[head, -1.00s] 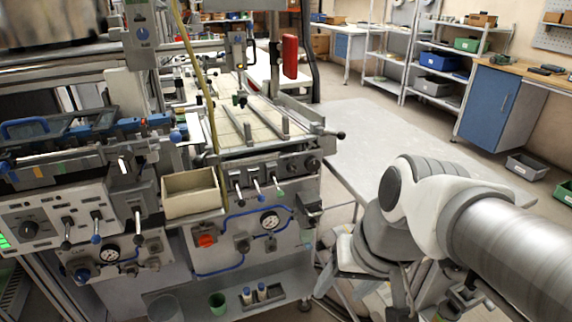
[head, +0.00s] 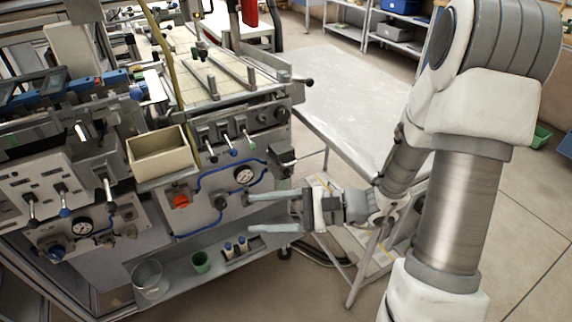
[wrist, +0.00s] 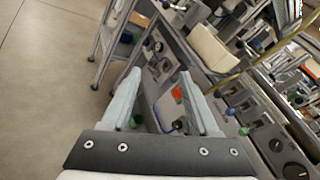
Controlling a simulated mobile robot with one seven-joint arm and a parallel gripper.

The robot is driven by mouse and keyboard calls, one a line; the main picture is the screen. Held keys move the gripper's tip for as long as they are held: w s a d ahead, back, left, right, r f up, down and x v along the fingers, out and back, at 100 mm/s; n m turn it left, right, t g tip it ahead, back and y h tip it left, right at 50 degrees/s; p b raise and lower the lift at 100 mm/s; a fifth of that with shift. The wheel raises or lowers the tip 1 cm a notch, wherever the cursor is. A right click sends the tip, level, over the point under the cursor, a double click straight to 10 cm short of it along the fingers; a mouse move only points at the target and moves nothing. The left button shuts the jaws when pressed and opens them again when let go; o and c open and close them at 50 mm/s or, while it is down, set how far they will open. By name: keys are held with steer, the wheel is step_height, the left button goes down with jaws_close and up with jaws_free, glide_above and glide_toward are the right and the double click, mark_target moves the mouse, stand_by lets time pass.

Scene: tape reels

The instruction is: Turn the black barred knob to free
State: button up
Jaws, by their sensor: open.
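A dark knob (head: 221,202) sits on the grey lower panel, between the red knob (head: 181,201) and the round gauge (head: 244,175). It looks like the black barred knob, but it is too small to make out its bar's direction or any marks. My gripper (head: 251,213) is open and empty, to the right of this knob in the head view, its two pale fingers pointing left toward the panel. They appear apart from the knob. In the wrist view my gripper (wrist: 160,73) spans part of the panel, and the red knob (wrist: 177,93) shows between the fingers.
Blue hose (head: 207,180) runs around the panel. Above it are a beige bin (head: 158,154) and several levers (head: 230,145). A grey table (head: 335,95) stands behind my arm.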

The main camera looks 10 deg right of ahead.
steer(key=w+d+f+m+t+h, duration=0.3)
steer(key=w+d+f+m+t, duration=0.4)
steer(key=d+m+t, duration=0.15)
steer(key=m+t+h+b, duration=0.1)
steer(key=m+t+h, duration=0.4)
steer(key=m+h, duration=0.3)
glide_toward(290, 177)
steer(key=shift+m+g+y, duration=0.25)
steer(key=shift+m+y, duration=0.05)
steer(key=shift+m, duration=0.15)
steer(key=b+x, duration=0.2)
steer(key=x, duration=0.7)
steer(key=shift+d+r+b, duration=0.15)
steer(key=shift+r+b, duration=0.05)
steer(key=shift+b, duration=0.1)
jaws_close()
